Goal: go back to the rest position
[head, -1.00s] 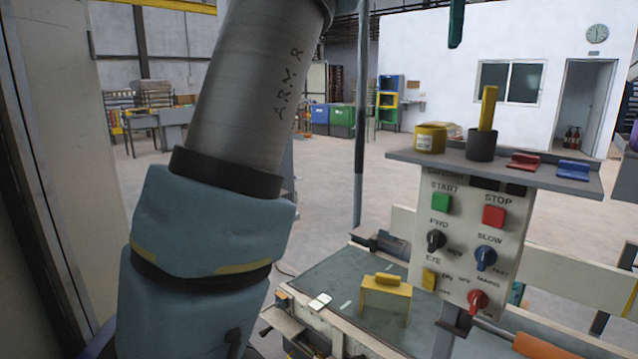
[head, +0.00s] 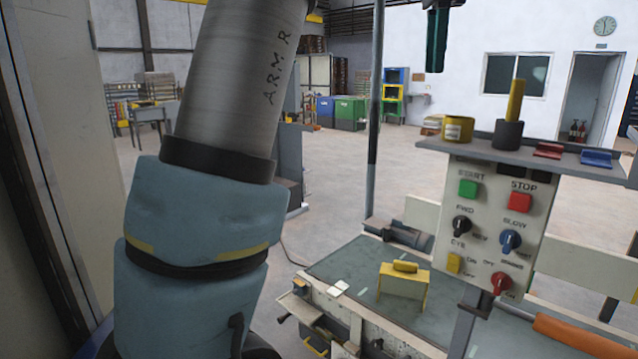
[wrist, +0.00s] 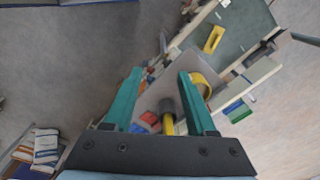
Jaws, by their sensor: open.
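My gripper (wrist: 160,102) shows in the wrist view with its two teal fingers spread wide and nothing between them. In that view it is high above the shelf of the control panel, with the shelf's small items far below and between the fingers. In the head view only a teal finger end (head: 437,40) hangs into the top of the picture, above the panel shelf and touching nothing. My arm fills the left of the head view.
The control panel (head: 535,235) has buttons and knobs. Its shelf (head: 465,152) holds a yellow tape roll (head: 458,129), a dark cup (head: 507,134), a red clip (head: 548,151) and a blue clip (head: 597,157). Open floor lies behind.

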